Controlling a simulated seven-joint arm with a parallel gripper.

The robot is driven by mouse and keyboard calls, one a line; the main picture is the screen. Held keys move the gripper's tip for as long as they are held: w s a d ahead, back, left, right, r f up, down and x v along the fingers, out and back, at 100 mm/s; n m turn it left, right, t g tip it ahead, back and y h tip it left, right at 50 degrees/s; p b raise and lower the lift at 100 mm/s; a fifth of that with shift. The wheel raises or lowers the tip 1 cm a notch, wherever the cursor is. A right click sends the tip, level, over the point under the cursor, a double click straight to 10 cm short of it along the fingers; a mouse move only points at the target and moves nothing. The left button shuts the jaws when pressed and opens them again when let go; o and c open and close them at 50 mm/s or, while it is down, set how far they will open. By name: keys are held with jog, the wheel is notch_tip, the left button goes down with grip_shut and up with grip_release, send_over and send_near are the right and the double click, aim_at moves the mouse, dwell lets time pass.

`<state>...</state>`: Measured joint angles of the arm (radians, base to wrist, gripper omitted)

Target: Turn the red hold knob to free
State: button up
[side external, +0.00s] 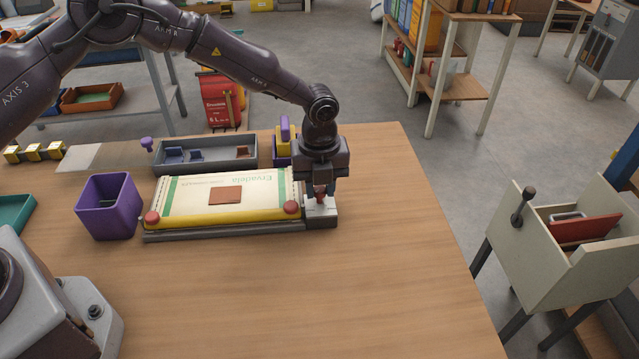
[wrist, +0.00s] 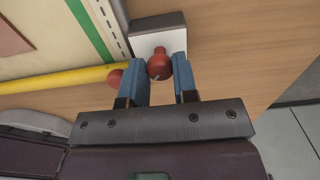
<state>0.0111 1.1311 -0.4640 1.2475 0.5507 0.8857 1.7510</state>
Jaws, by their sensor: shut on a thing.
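The red hold knob (wrist: 159,66) sits on a small pale plate at the right end of the sack's grey base. My gripper (wrist: 163,80) points down over it, with one blue-grey finger on each side, and is shut on the knob. In the side external view the knob (side external: 320,197) is partly covered by the fingers of my gripper (side external: 320,193). The pale plate (side external: 320,209) shows below it. I cannot tell which setting the knob points to.
A cream and green sack (side external: 255,190) lies left of the knob, with a yellow bar (side external: 220,218) and red end knobs along its front. A purple bin (side external: 108,207) and a grey tray (side external: 222,166) stand nearby. The front of the table (side external: 300,300) is clear.

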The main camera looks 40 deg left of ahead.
jog(key=shift+n, duration=0.3)
jog(key=n, duration=0.8)
jog(key=shift+n, duration=0.3)
jog(key=n, duration=0.4)
jog(key=shift+d, duration=0.1)
jog(key=n, duration=0.4)
jog(key=shift+n, duration=0.4)
jog(key=o, duration=0.9)
jog(key=shift+o, duration=0.2)
